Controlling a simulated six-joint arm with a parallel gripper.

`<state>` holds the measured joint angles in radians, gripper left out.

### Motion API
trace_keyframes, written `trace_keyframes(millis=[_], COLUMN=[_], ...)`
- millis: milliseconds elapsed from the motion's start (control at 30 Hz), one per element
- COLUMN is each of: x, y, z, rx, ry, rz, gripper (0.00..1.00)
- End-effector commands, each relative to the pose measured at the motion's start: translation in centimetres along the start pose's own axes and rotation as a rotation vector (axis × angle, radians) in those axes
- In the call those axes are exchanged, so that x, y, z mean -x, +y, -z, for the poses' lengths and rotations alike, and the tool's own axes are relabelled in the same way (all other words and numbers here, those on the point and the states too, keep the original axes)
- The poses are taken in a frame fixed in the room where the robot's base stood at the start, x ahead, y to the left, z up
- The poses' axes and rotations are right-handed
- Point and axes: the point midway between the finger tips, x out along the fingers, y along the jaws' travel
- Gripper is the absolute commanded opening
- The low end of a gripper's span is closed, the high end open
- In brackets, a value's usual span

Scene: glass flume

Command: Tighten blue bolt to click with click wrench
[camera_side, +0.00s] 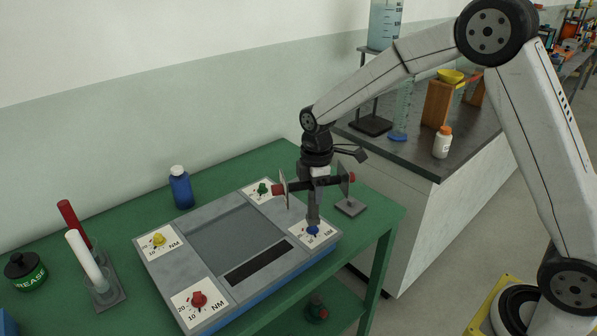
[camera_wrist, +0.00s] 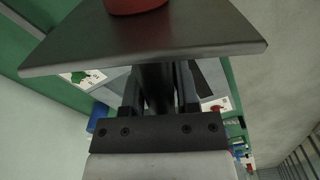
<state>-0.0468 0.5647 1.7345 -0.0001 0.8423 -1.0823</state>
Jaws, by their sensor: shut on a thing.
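My gripper (camera_side: 316,184) is shut on the click wrench (camera_side: 313,210), whose grey shaft points down to the blue bolt (camera_side: 313,230) at the right corner of the grey panel (camera_side: 215,290). The shaft's lower end is at or just above the bolt; I cannot tell whether it is fully seated. The wrench's dark crossbar with red ends lies level. In the wrist view my fingers (camera_wrist: 160,85) close around a dark shaft, and a grey plate (camera_wrist: 150,45) with a red part covers much of the view. The blue bolt is hidden there.
The panel also bears yellow (camera_side: 158,239), red (camera_side: 198,299) and green (camera_side: 263,188) bolts on torque cards. A small metal stand (camera_side: 350,206) is right of the wrench. A blue bottle (camera_side: 181,188) stands behind; a rack with red and white rods (camera_side: 107,291) is at left.

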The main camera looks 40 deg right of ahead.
Motion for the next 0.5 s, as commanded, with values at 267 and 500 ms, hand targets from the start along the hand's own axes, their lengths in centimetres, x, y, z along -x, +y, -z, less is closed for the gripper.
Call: trace_keyframes(millis=[267,500], x=[-0.23,-0.54], y=[0.07,0.07], z=[0.03,0.04], rx=[0.0,0.0], ry=[0.001,0.001], rz=[-0.002,-0.002], gripper=[0.0,0.0])
